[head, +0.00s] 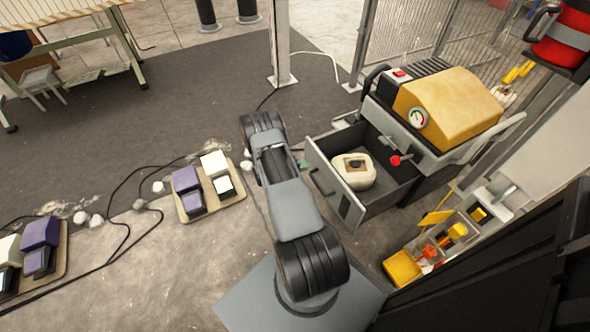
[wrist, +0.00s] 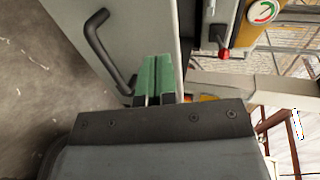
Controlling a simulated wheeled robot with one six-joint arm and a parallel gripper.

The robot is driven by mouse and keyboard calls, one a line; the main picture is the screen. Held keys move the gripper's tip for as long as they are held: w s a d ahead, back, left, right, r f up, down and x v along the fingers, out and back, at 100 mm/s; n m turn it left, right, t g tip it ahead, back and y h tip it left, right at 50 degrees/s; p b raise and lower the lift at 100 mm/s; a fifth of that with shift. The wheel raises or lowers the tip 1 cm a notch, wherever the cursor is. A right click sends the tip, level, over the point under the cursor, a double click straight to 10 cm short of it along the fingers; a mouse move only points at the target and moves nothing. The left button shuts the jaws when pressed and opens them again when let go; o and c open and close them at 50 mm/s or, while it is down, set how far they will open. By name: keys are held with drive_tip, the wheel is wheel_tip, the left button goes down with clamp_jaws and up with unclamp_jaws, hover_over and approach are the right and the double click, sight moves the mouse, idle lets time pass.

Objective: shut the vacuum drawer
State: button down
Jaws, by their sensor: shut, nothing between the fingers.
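The vacuum drawer (head: 345,212) is pulled open from the machine (head: 408,130). It has a grey front with a dark bar handle (head: 320,182). A whitish block with a brown patch (head: 352,172) lies inside it. In the wrist view the drawer front (wrist: 145,30) and its handle (wrist: 100,50) are close ahead of my gripper (wrist: 157,78). My green fingers are shut and empty, beside the lower end of the handle. I cannot tell whether they touch the front. In the head view only a bit of green fingertip (head: 304,165) shows, left of the drawer front.
A gauge (head: 418,117) and a red-knobbed lever (head: 400,160) sit by the drawer's far end. Pedal boards (head: 210,190) and black cables lie on the floor at left. A tray of yellow and orange items (head: 445,240) stands at right. A post (head: 280,45) rises behind.

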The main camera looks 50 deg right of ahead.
sight(322, 160)
drive_tip(key=x, duration=0.1)
drive_tip(key=b+x, duration=0.1)
drive_tip(key=x, duration=0.3)
drive_tip(key=shift+d+r, duration=0.15)
drive_tip(key=shift+r, duration=0.1)
drive_tip(key=shift+s+d+r+b, duration=0.1)
drive_tip(key=shift+s+d+b, duration=0.25)
drive_tip(key=shift+d, duration=0.4)
drive_tip(key=shift+d, duration=0.1)
